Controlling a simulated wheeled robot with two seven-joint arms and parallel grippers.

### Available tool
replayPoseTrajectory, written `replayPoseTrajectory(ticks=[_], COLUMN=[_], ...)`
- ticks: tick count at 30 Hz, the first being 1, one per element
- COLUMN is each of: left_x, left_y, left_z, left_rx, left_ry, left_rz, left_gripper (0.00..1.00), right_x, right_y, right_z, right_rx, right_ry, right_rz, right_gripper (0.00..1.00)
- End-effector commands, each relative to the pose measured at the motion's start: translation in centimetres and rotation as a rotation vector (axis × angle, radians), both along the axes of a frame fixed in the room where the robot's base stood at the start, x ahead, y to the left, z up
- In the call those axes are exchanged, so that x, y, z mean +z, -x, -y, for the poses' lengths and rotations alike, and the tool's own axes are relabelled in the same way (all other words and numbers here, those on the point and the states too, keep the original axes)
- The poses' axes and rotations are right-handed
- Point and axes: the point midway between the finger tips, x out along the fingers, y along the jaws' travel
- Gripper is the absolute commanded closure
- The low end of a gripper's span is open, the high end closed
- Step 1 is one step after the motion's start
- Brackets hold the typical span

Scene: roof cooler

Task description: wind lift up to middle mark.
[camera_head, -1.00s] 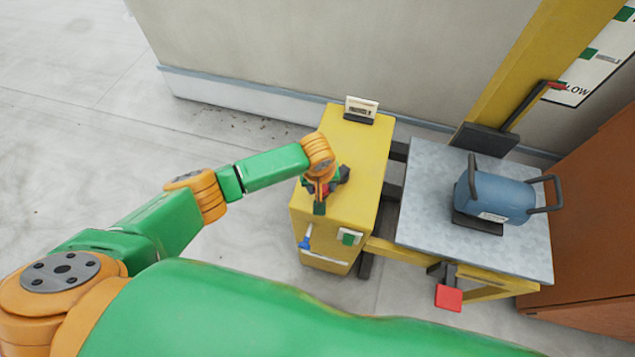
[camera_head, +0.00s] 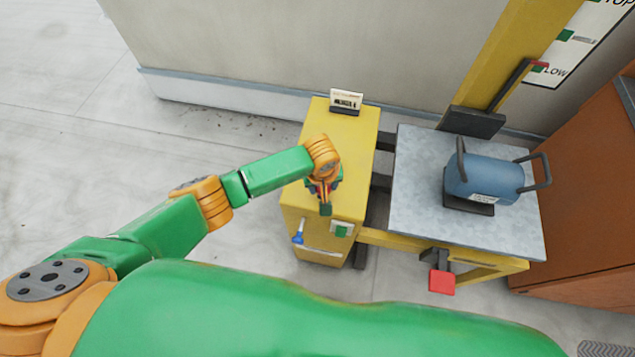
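The lift has a yellow post (camera_head: 515,60) and a grey platform (camera_head: 415,205) carrying a blue cooler (camera_head: 484,180) with dark handles. A dark arm with a red pointer tip (camera_head: 540,65) points at the LOW mark on the white wall scale (camera_head: 568,58). A green middle mark (camera_head: 565,35) is higher, and TOP is at the picture edge. My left gripper (camera_head: 325,203) points down at the top of the yellow winch cabinet (camera_head: 350,150). Its fingers and wrist hide what lies under them, so I cannot tell whether it grips anything. My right gripper is out of view.
A small label stand (camera_head: 346,101) is on the cabinet's back end. A blue lever (camera_head: 298,232) and a green-marked switch (camera_head: 341,230) are on its front. A red pedal (camera_head: 441,282) juts out below the platform. A brown cabinet (camera_head: 585,185) stands close at the right.

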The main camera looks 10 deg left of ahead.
Motion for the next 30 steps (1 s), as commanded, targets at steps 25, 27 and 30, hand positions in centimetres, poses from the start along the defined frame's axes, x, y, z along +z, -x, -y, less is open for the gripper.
replayPoseTrajectory(ticks=[25, 27, 30], left_x=[0.1, 0.0, 0.0], left_y=[0.0, -0.1, -0.4], left_z=[2.6, 2.9, 3.6], left_rx=[-0.007, -0.007, -0.007], left_ry=[0.015, 0.015, 0.016], left_rz=[0.0, 0.001, 0.002], left_gripper=[1.0, 1.0, 1.0], right_x=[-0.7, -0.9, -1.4], right_y=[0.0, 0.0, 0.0], right_z=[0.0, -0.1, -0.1], right_rx=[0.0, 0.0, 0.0], right_ry=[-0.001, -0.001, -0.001], right_rz=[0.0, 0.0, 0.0], right_gripper=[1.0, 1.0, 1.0])
